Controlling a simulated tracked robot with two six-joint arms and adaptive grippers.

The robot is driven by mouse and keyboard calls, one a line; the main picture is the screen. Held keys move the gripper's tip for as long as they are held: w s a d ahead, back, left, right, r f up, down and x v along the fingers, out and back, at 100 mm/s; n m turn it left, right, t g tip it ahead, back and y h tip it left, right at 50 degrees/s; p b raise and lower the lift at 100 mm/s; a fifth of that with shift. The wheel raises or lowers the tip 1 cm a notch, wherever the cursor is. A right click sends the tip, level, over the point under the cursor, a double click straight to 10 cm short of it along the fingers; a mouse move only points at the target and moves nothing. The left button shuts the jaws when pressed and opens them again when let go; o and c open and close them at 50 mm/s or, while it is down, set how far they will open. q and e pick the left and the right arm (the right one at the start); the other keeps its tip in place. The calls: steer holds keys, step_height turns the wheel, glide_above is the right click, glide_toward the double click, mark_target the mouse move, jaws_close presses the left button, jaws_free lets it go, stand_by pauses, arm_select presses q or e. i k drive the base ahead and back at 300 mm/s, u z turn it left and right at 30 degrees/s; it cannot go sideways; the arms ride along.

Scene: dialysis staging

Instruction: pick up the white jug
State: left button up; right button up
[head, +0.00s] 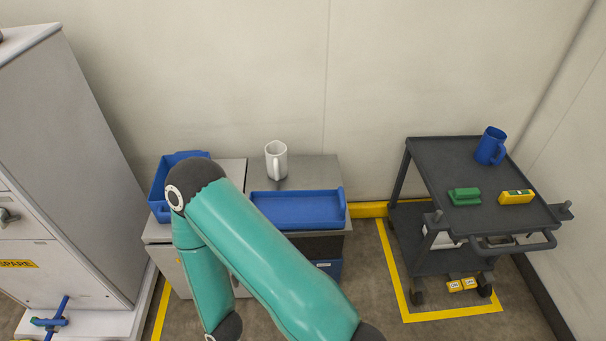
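The white jug (275,162) stands upright on the grey top of a low cabinet (318,173) against the back wall. Its open rim faces up and its handle shows on the front right side. It stands just behind a blue tray (298,222) and nothing touches it. One of my teal arms crosses the foreground and bends in front of the cabinet, with its elbow left of the jug. Neither of my grippers is in view.
A blue bin (158,196) stands at the cabinet's left end. A dark cart (435,163) at right carries a blue jug (487,149), a green object (464,196) and a yellow object (516,197). A tall grey cabinet (62,150) stands at left. Floor shows between cabinet and cart.

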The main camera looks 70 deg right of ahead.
mark_target(275, 152)
steer(key=z, duration=0.3)
steer(key=k, duration=0.25)
steer(key=z, duration=0.65)
steer(key=i, duration=0.35)
steer(key=z, duration=0.25)
